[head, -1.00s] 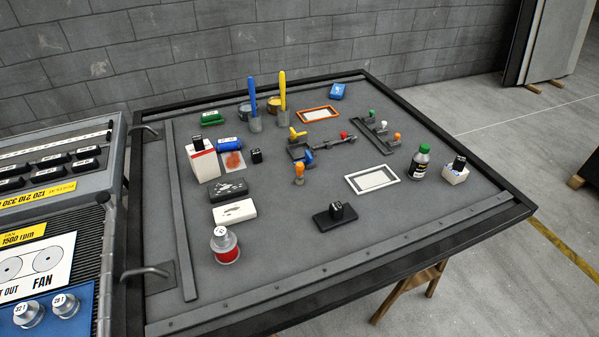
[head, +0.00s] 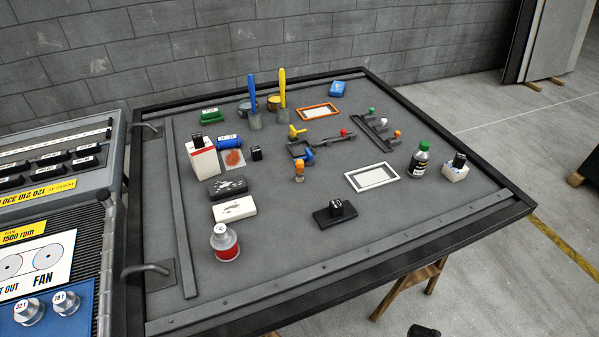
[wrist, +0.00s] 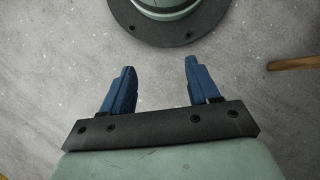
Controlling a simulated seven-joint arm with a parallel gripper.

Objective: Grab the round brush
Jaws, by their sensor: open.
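Two upright tools with long handles, one blue (head: 253,93) and one yellow (head: 282,88), stand near the back of the dark work table, each with a grey lower part. They look like brushes, but I cannot tell which is round. Their tips are too small to make out. My gripper (wrist: 157,82) shows in the wrist view with its two blue fingers apart and nothing between them. It is over bare concrete floor, away from the brushes. No brush shows in the wrist view.
The table (head: 300,270) holds several small items: an orange frame (head: 302,115), a white frame (head: 354,185), a green-capped bottle (head: 420,161), a red-banded bottle (head: 225,244). A control console (head: 65,235) stands at left. A wooden piece (wrist: 293,63) shows in the wrist view.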

